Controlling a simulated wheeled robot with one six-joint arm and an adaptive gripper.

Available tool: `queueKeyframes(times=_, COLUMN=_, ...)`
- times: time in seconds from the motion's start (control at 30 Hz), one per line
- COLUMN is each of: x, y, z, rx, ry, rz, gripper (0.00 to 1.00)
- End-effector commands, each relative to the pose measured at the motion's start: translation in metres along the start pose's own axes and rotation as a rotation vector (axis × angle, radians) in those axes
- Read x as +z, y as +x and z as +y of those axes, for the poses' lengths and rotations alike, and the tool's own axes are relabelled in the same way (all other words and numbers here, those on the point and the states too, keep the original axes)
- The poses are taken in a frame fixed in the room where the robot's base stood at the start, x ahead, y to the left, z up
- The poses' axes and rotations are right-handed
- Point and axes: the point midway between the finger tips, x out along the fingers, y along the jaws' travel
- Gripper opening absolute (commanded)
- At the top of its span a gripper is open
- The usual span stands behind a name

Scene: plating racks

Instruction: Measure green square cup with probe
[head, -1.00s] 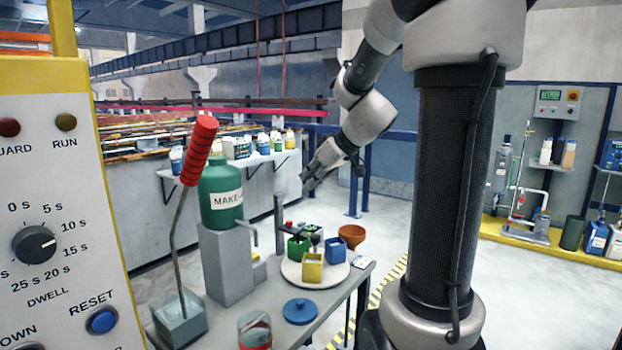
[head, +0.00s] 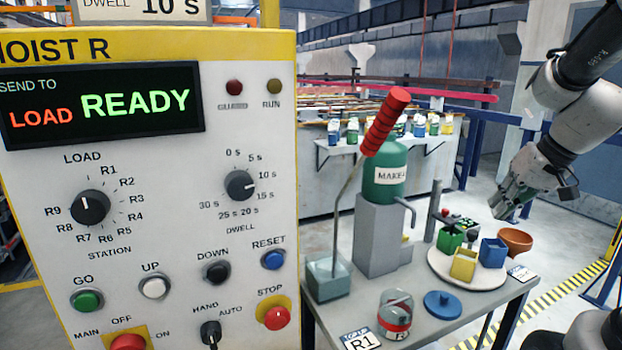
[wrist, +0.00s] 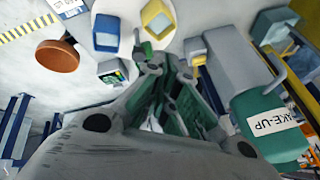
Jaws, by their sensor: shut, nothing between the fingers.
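The green square cup (head: 450,239) stands at the left back of a round pale board (head: 492,279), beside a yellow square cup (head: 463,265) and a blue square cup (head: 493,252). My gripper (head: 503,207) is shut and empty, above and beyond the board near the brown bowl (head: 515,241). In the wrist view the closed fingers (wrist: 149,62) have green parts, and I cannot make out the green cup there. I cannot clearly pick out the probe.
The board rests on a grey table (head: 420,334). A hoist control panel (head: 150,240) fills the left.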

Motion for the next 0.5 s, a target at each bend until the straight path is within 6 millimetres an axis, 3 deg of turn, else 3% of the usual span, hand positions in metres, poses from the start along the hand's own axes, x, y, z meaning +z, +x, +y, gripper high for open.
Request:
queueKeyframes(times=0.1, x=0.064, y=-0.021, z=-0.008, rx=0.100, ry=0.075, rz=-0.101, gripper=0.00)
queueKeyframes(times=0.23, x=0.117, y=-0.044, z=-0.010, rx=0.217, ry=0.066, rz=-0.138, gripper=0.00)
queueKeyframes(times=0.33, x=0.141, y=-0.057, z=-0.012, rx=0.270, ry=-0.025, rz=-0.121, gripper=0.00)
queueKeyframes(times=0.5, x=0.149, y=-0.068, z=-0.027, rx=0.257, ry=-0.142, rz=-0.052, gripper=0.02)
